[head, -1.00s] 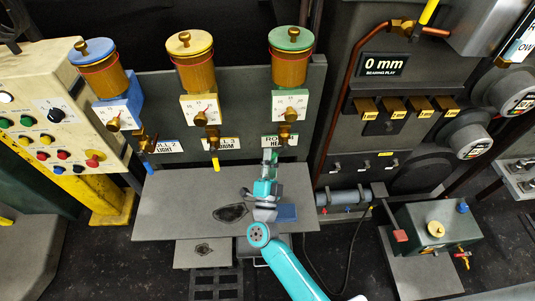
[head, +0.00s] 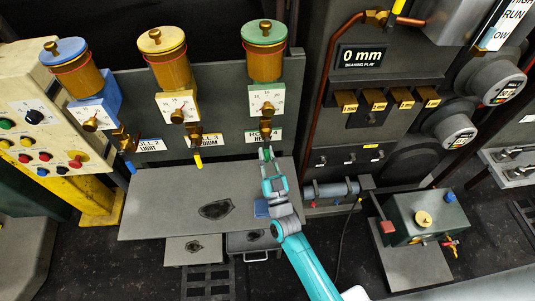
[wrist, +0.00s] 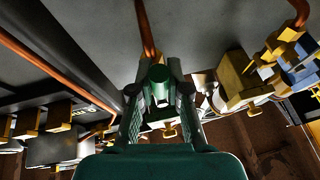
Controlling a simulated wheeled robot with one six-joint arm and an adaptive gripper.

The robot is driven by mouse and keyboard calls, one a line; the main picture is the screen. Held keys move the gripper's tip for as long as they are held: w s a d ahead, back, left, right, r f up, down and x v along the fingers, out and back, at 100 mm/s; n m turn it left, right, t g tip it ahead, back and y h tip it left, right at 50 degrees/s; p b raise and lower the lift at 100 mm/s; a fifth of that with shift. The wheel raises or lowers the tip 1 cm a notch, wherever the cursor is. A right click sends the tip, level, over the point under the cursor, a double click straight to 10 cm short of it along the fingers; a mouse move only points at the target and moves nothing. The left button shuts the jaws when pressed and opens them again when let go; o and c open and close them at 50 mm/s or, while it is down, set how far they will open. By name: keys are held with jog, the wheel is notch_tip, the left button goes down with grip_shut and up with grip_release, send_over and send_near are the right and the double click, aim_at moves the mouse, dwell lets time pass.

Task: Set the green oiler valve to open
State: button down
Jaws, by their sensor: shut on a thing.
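The green oiler (head: 264,62) is an amber cup with a green lid and a brass knob, at the top middle of the head view. Below it are a white dial plate (head: 265,101) and a brass valve (head: 266,126) with a green handle that points downward. My gripper (head: 267,156) is directly beneath this valve, its fingers closed around the handle. In the wrist view, the round green end of the handle (wrist: 158,78) sits between the fingers of my gripper (wrist: 157,98). The fingers hide most of the handle in the head view.
The yellow oiler (head: 164,68) and blue oiler (head: 75,72) stand to the left, their yellow lever (head: 198,160) and blue lever (head: 131,167) hanging down. A grey table (head: 165,205) lies below. A copper pipe (head: 318,110) runs on the right.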

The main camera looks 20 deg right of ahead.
jog(key=shift+d+r+n, duration=0.1)
jog(key=shift+d+n, duration=0.05)
jog(key=shift+n, duration=0.25)
jog(key=c, duration=1.1)
grip_release()
jog(key=shift+s, duration=0.1)
jog(key=shift+v, duration=5.95)
jog(key=shift+s+d, duration=0.1)
